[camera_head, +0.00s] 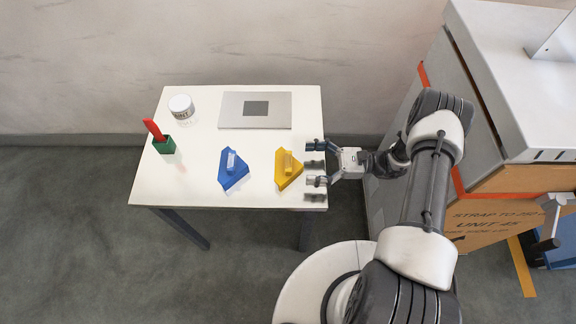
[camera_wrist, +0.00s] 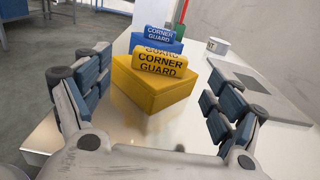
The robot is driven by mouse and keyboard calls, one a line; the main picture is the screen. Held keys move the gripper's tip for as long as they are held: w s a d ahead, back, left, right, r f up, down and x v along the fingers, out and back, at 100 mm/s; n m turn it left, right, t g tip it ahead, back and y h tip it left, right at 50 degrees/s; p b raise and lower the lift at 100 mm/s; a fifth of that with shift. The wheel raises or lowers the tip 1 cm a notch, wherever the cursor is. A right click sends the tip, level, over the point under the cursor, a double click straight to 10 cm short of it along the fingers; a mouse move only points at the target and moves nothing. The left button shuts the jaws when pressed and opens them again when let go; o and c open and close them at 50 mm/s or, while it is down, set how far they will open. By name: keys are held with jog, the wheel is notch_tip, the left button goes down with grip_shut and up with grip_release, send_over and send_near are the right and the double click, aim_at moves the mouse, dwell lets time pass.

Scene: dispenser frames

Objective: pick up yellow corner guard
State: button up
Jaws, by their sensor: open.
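The yellow corner guard (camera_head: 288,170) sits on the white table (camera_head: 200,195), near its right side. It is a triangular block with an upright tab. In the wrist view the yellow corner guard (camera_wrist: 152,95) stands ahead between my fingers, its tab reading "CORNER GUARD". My gripper (camera_head: 315,163) is open and empty, just right of the guard at the table's right edge, fingers pointing left. In the wrist view my gripper (camera_wrist: 160,98) shows its two fingers spread wide on either side, apart from the guard.
A blue corner guard (camera_head: 233,170) stands left of the yellow one, behind it in the wrist view. A green block with a red item (camera_head: 163,142), a white jar (camera_head: 181,108) and a grey plate (camera_head: 228,112) lie farther off.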

aim_at(287, 168)
jog(key=a, duration=0.5)
jog(key=shift+w+a+r+b, duration=0.1)
jog(key=shift+a+r+b, duration=0.1)
jog(key=shift+a+b, duration=0.1)
jog(key=shift+d, duration=0.1)
jog(key=shift+c, duration=0.5)
jog(key=c, duration=1)
